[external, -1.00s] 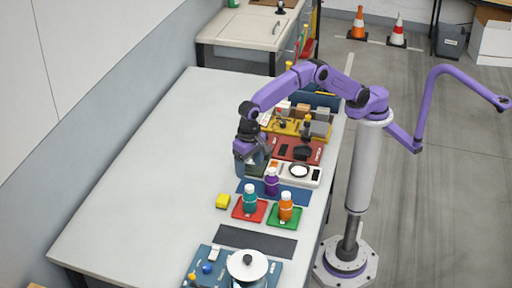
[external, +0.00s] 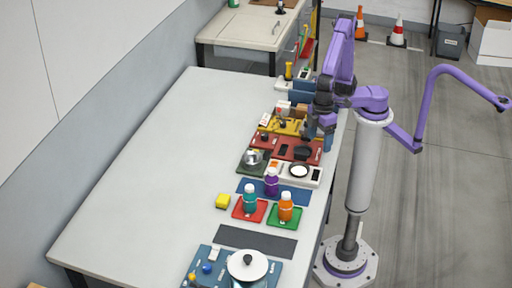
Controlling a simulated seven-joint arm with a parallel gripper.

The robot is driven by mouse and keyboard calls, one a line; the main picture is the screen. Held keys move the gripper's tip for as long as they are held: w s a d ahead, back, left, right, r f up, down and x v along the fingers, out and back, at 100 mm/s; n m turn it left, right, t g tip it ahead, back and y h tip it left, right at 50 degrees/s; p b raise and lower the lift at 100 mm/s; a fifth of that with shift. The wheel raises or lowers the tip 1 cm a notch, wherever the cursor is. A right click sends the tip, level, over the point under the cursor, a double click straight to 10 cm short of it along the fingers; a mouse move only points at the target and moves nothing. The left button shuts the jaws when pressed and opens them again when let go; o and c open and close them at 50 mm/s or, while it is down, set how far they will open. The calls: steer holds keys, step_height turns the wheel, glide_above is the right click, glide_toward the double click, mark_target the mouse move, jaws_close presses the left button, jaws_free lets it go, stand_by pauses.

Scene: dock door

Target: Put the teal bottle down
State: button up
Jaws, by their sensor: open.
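The teal bottle (external: 250,199) with a white cap stands upright on the red tray (external: 240,214), left of the orange bottle (external: 286,207) on the green tray (external: 298,219). A purple bottle (external: 271,182) stands just behind on a blue mat (external: 300,196). My gripper (external: 327,140) is well away from the teal bottle, further back at the table's right edge, near the dark red tray. It points down and is open. Its fingertips are small and partly hard to make out.
The table's left half is clear.

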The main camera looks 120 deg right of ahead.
steer(key=s+d+f+n, duration=0.2)
steer(key=s+d+n, duration=0.3)
steer(key=s, duration=0.6)
steer(key=s+d+f+n, duration=0.1)
steer(key=s+d+n, duration=0.5)
steer(key=s, duration=0.6)
steer(key=shift+d+f+n, duration=0.25)
steer(key=shift+f+n, duration=0.15)
steer(key=shift+n, duration=0.3)
